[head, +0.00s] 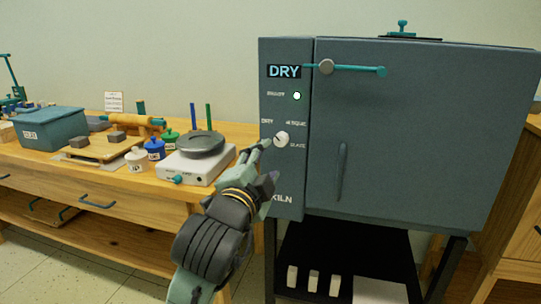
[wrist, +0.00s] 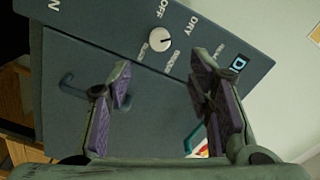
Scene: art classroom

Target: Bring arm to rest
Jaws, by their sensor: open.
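My gripper (head: 269,160) is in front of the kiln's left control panel, with its arm reaching up from the bottom of the head view. In the wrist view my gripper (wrist: 162,68) has its two purple-padded fingers spread wide, with nothing between them. The white round knob (head: 282,139) is on the panel just above and right of the upper fingertip in the head view. In the wrist view the knob (wrist: 161,42) lies beyond the fingertips; it looks free of them. The kiln's display (head: 284,71) reads DRY.
The grey-blue kiln (head: 418,150) has its door shut, with a handle (head: 342,171) and a teal latch bar (head: 355,69). A wooden bench (head: 100,185) on the left holds a white scale-like device (head: 198,166), small lidded jars and a teal bin (head: 50,127). White blocks stand below the kiln.

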